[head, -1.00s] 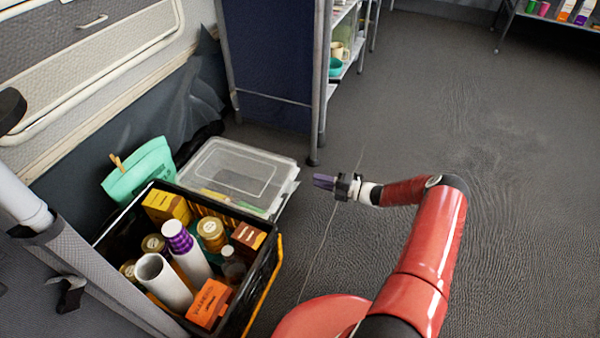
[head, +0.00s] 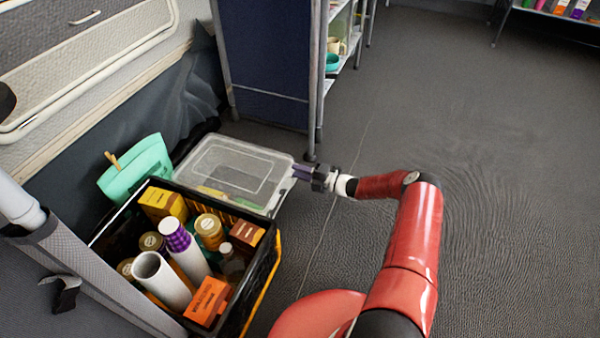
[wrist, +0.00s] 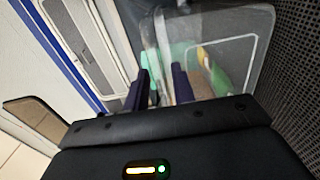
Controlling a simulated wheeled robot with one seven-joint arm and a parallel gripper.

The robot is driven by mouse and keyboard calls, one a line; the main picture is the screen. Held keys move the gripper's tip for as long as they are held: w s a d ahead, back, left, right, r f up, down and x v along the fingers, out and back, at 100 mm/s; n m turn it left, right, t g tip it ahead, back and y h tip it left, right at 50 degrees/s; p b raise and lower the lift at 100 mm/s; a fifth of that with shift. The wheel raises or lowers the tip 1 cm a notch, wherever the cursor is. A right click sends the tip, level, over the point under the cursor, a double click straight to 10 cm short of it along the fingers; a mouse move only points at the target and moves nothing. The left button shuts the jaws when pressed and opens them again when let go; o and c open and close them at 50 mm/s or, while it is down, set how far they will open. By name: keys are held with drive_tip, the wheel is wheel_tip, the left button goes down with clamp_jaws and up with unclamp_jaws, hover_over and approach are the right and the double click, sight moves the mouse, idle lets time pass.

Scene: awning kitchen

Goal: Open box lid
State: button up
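A clear plastic box with a translucent lid (head: 238,165) sits on the floor left of my gripper, its lid down. Yellow and green items show through it. My gripper (head: 301,172) is at the box's right edge, close to the lid rim; I cannot tell whether it touches. In the wrist view my gripper's two dark purple fingers (wrist: 160,84) stand apart with a gap between them. The clear box (wrist: 228,50) fills the area just beyond and right of the fingers.
A black crate (head: 262,275) full of bottles, boxes and tubes stands in front of the box. A teal bag (head: 135,172) is at its left. A blue-sided shelf unit (head: 265,60) stands behind. The floor (head: 480,180) to the right is clear.

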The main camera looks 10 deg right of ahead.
clamp_jaws()
idle(1.3)
